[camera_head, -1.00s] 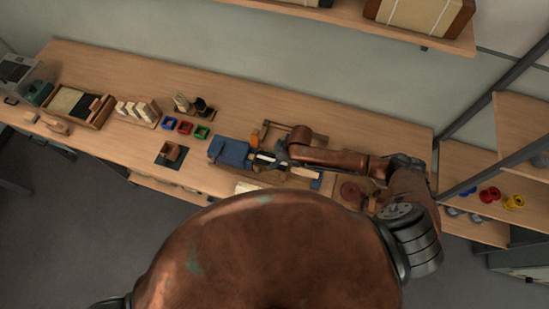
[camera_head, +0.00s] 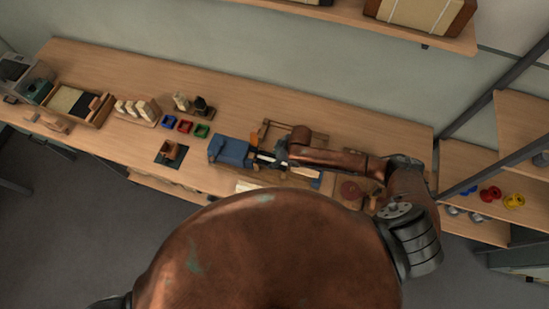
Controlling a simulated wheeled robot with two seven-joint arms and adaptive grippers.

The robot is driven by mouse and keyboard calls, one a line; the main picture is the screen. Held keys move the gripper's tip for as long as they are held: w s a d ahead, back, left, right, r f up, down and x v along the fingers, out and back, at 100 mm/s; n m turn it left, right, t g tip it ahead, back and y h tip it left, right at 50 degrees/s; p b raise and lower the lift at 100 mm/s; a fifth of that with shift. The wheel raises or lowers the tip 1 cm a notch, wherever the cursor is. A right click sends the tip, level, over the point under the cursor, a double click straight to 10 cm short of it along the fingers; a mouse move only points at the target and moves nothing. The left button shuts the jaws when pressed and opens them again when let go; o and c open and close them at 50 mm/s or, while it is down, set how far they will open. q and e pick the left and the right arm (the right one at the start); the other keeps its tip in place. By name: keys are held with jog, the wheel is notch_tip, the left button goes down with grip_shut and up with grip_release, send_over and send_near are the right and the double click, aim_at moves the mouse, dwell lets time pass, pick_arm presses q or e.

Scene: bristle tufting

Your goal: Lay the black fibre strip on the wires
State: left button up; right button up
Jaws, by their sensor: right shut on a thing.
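My right gripper (camera_head: 278,153) reaches in from the right over the fixture on the bench and points left and down. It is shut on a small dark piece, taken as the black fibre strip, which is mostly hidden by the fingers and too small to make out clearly. A blue vise-like block (camera_head: 231,151) stands just left of the gripper. A pale bar (camera_head: 303,172) lies below and right of the gripper. The wires are too fine to see, and I cannot tell whether the strip touches them. My left gripper is not in view.
Blue, red and green small trays (camera_head: 185,127) stand left of the fixture, with pale blocks (camera_head: 137,108) beyond them. A brown piece (camera_head: 172,150) sits on a dark mat. A wooden tray (camera_head: 100,114) is farther left. The bench's back strip is clear.

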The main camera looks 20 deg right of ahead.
jog(key=shift+f, duration=0.3)
dwell(0.6)
jog(key=o, duration=1.2)
jog(key=shift+o, duration=0.2)
jog(key=v, duration=1.2)
jog(key=shift+d, duration=0.1)
